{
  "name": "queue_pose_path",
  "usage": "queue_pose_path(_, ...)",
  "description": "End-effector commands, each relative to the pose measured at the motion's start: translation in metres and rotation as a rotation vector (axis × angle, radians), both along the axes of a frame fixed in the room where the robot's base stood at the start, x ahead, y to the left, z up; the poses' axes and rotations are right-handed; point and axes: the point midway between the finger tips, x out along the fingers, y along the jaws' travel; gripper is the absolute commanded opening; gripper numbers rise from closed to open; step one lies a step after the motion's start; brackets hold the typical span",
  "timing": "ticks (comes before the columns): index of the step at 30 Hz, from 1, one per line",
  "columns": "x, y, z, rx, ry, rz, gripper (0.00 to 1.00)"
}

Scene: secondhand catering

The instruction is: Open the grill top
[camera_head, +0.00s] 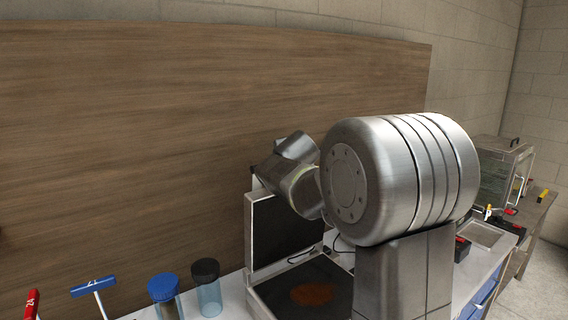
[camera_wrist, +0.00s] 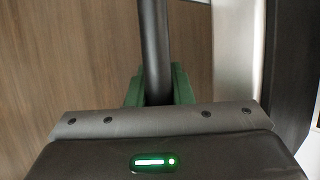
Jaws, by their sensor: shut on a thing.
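The grill has its top (camera_head: 270,228) raised to about upright, showing a dark inner plate in a pale metal frame. Its dark lower plate (camera_head: 273,296) lies flat and bears a reddish-brown patch (camera_head: 313,294). In the wrist view, my gripper (camera_wrist: 157,88) has green fingers closed around a dark round bar, the grill handle (camera_wrist: 153,35). The pale metal edge of the grill top also shows in the wrist view (camera_wrist: 236,60). In the head view my arm reaches behind the raised top's upper edge and hides the handle and my fingers.
A wooden panel (camera_head: 130,130) stands close behind the grill. Left of the grill are a black-lidded jar (camera_head: 207,290), a blue-lidded jar (camera_head: 164,292), a blue-handled tool (camera_head: 93,287) and a red-handled tool (camera_head: 32,303). A glass-sided cabinet (camera_head: 500,170) stands at the far right.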

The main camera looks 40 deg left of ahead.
Motion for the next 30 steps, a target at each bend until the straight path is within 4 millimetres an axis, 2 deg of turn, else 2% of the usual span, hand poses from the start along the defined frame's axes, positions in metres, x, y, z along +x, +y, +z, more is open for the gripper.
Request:
queue_pose_path(1,0.0,0.0,-0.012,-0.015,0.015,-0.003,0.0)
queue_pose_path(3,0.0,0.0,-0.012,-0.015,0.015,-0.003,0.0)
queue_pose_path(4,-0.001,0.0,-0.012,-0.014,0.015,-0.003,0.24)
queue_pose_path(7,-0.001,0.0,-0.011,-0.013,0.014,-0.002,0.41)
queue_pose_path(19,-0.005,-0.005,-0.001,-0.004,0.006,-0.001,0.41)
queue_pose_path(30,-0.045,-0.043,0.025,-0.003,0.005,0.0,0.41)
